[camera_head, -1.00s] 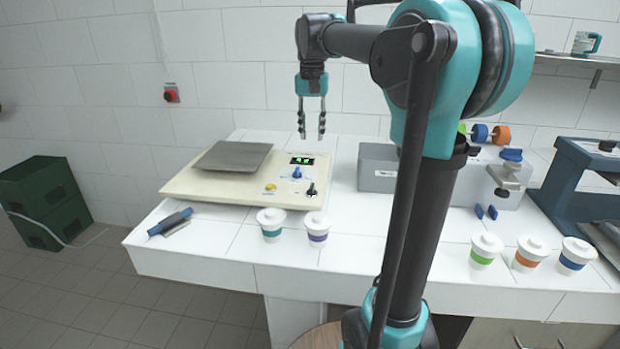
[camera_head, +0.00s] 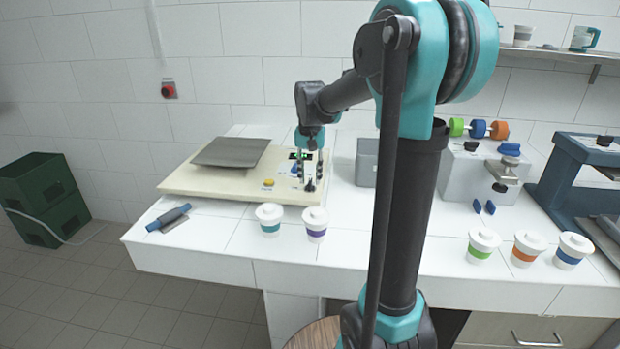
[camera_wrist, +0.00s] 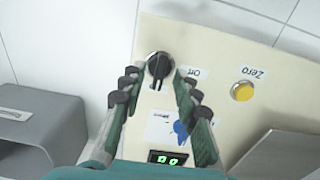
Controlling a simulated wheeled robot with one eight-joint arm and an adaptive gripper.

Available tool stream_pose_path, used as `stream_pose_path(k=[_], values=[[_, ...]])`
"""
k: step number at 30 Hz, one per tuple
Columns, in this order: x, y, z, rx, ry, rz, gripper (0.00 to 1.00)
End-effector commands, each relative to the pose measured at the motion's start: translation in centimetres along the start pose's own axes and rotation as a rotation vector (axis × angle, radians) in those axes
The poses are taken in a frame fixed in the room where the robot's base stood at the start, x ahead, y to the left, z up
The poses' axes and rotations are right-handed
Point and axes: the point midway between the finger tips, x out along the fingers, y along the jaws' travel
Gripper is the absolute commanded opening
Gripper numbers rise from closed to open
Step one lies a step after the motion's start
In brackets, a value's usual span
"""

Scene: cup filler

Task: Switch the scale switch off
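The scale (camera_head: 225,185) is a cream box with a grey weighing plate (camera_head: 232,152) on the counter. Its black rotary switch (camera_head: 309,188) is at the front right corner of the panel; in the wrist view the switch (camera_wrist: 159,67) has an "Off" label to its right. My gripper (camera_head: 309,180) is over the panel, pointing down. In the wrist view the gripper (camera_wrist: 157,76) is open, with one fingertip to each side of the switch; I cannot tell whether they touch it. The green display (camera_wrist: 167,158) is lit.
A yellow Zero button (camera_wrist: 242,91) and a blue knob (camera_wrist: 181,130) are near the switch. A grey box (camera_head: 367,163) stands right of the scale. A red wall button (camera_head: 168,89) is behind.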

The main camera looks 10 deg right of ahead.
Motion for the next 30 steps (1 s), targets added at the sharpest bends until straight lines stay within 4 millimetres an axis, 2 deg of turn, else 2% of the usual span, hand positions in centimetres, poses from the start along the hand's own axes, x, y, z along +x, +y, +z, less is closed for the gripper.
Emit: stream_pose_path(k=[4, 12, 20, 30], values=[[0.73, 0.01, 0.03, 0.000, 0.000, 0.000, 0.31], [0.82, 0.02, 0.04, 0.000, 0.000, 0.000, 0.31], [0.81, 0.02, 0.04, 0.000, 0.000, 0.000, 0.00], [0.80, 0.02, 0.03, -0.011, 0.000, 0.000, 0.00]])
